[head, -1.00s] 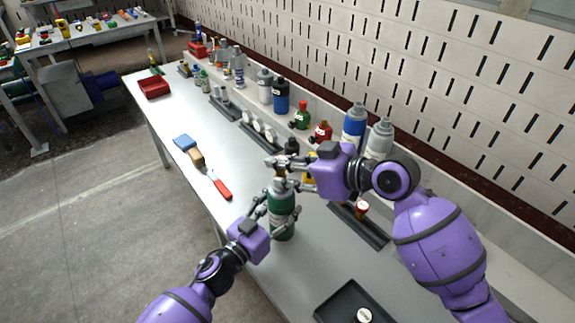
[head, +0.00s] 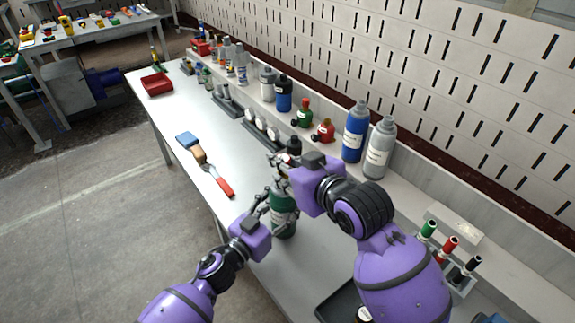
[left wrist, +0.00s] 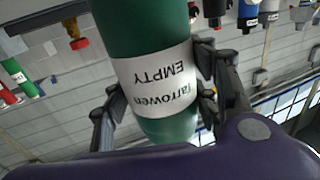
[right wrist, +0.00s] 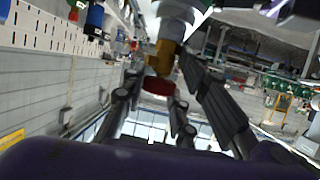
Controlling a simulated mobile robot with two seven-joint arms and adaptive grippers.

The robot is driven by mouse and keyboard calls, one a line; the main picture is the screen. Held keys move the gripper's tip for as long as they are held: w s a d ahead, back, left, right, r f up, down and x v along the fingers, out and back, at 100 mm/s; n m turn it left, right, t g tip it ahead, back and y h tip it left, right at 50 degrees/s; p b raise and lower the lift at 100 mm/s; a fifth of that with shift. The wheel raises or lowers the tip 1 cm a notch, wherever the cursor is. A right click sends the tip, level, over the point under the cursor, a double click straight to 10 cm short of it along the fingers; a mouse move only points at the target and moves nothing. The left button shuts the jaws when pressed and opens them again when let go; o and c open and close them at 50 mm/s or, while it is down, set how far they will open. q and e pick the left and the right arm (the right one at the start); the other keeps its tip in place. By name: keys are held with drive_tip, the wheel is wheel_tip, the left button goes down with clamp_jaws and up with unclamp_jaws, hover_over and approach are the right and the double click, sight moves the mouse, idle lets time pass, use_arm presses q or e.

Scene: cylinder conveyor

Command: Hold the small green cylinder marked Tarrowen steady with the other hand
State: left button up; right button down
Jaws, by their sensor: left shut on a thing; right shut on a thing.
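The small green cylinder (head: 285,222) stands upright, as far as I can tell, near the front edge of the bench. In the left wrist view its white label (left wrist: 155,82) reads "Tarrowen EMPTY". My left gripper (head: 268,208) is shut around its side, with fingers on both sides of the label. My right gripper (head: 281,172) is at the top of the cylinder. In the right wrist view its fingers close around a brass-coloured piece (right wrist: 160,58) with a red end. I cannot tell whether this piece is joined to the cylinder, since the fingers hide its top.
A blue bottle (head: 355,132) and a grey bottle (head: 379,148) stand on the back ledge. A rack of small coloured tubes (head: 462,282) is at the right. A dark tray (head: 337,303) is partly behind my right arm.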

drive_tip(key=m+h, duration=0.2)
drive_tip(key=m+t+h, duration=0.1)
drive_tip(key=m+h, duration=0.1)
drive_tip(key=shift+s+a+f, duration=0.15)
drive_tip(key=shift+a+f, duration=0.05)
drive_tip(key=shift+a, duration=0.2)
drive_tip(key=shift+m+t+h, duration=0.3)
drive_tip(key=shift+m+h, duration=0.4)
drive_tip(key=shift+h, duration=0.3)
drive_tip(key=m+h, duration=0.2)
drive_tip(key=shift+a+h, duration=0.3)
drive_tip(key=shift+h, duration=0.1)
drive_tip(key=m+g+h, duration=0.1)
drive_tip(key=m+h, duration=0.2)
drive_tip(key=shift+a, duration=0.1)
drive_tip(key=shift+m+h, duration=0.5)
